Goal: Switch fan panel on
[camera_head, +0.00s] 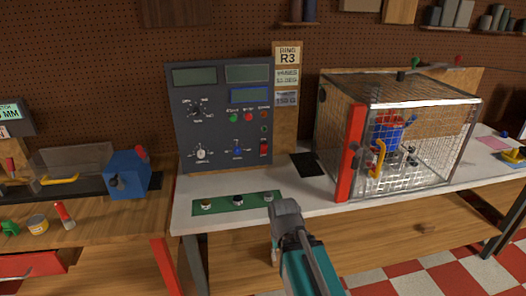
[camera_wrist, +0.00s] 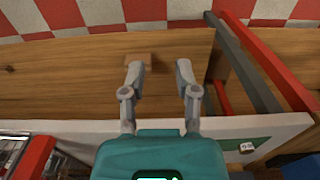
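The dark grey control panel (camera_head: 218,128) stands at the back of the white-topped bench in the head view. It has several display screens, a rotary knob (camera_head: 197,110), a green button (camera_head: 233,118), red buttons, two levers and a red switch (camera_head: 264,148) at lower right. I cannot tell the switch positions. My gripper (camera_wrist: 158,75) is open and empty in the wrist view, facing the bench's wooden front. In the head view it is in front of the bench edge, below and apart from the panel, its fingers mostly hidden.
A wire cage (camera_head: 440,130) with a red front post (camera_head: 350,150) and a blue-and-red unit (camera_head: 388,130) stands right. A blue box (camera_head: 127,175) sits on the left bench.

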